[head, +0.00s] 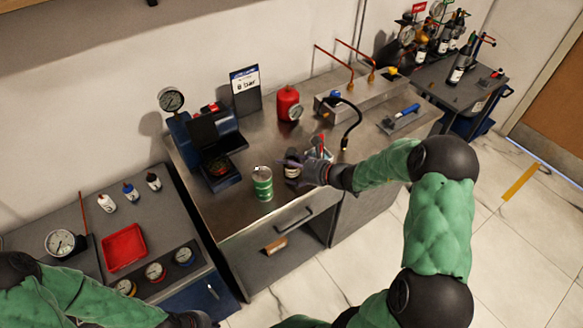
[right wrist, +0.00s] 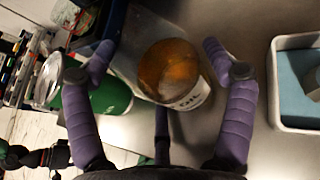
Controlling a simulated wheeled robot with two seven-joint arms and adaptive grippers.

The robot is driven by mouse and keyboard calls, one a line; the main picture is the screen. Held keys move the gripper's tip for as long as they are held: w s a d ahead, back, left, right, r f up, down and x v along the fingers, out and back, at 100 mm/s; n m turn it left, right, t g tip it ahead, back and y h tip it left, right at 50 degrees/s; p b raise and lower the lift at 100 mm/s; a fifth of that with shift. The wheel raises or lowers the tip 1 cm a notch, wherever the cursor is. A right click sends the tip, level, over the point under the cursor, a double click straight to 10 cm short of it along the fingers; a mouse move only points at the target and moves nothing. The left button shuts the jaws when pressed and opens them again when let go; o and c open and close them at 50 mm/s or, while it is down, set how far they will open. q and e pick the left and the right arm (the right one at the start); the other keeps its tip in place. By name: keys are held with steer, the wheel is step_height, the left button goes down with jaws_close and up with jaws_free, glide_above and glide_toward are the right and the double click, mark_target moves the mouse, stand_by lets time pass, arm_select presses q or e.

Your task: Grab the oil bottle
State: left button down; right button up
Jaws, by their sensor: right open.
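The oil bottle (right wrist: 175,75) has an amber top and a white label reading "OIL" in the right wrist view. It stands between the spread purple fingers of my right gripper (right wrist: 160,80), with a gap visible on each side. In the head view the bottle (head: 292,170) is dark with a pale label, partly hidden by my right gripper (head: 302,166), which is at its right side over the steel bench. My right gripper is open. Of my left gripper (head: 195,319), only a dark part shows at the bottom edge; its fingers cannot be made out.
A green and white can (head: 263,184) stands close left of the bottle; it also shows in the wrist view (right wrist: 108,97). A pale tray with blue lining (right wrist: 292,75) lies to the right. A red canister (head: 288,103) and a blue gauge device (head: 207,138) stand behind on the bench.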

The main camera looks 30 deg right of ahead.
steer(key=shift+w+a, duration=0.1)
steer(key=shift+w, duration=0.15)
steer(key=c, duration=1.1)
steer(key=shift+r, duration=0.2)
steer(key=shift+r+p, duration=0.8)
steer(key=shift+r, duration=0.6)
steer(key=shift+s+a+r+p, duration=0.65)
steer(key=shift+s+a+r, duration=0.7)
steer(key=shift+s+r, duration=0.45)
steer(key=shift+s+a+r+p, duration=0.65)
steer(key=shift+s+a+r, duration=0.75)
steer(key=shift+s, duration=0.55)
steer(key=shift+s+a+r+p, duration=0.65)
steer(key=shift+s+a+r, duration=0.65)
steer(key=shift+s+r, duration=0.5)
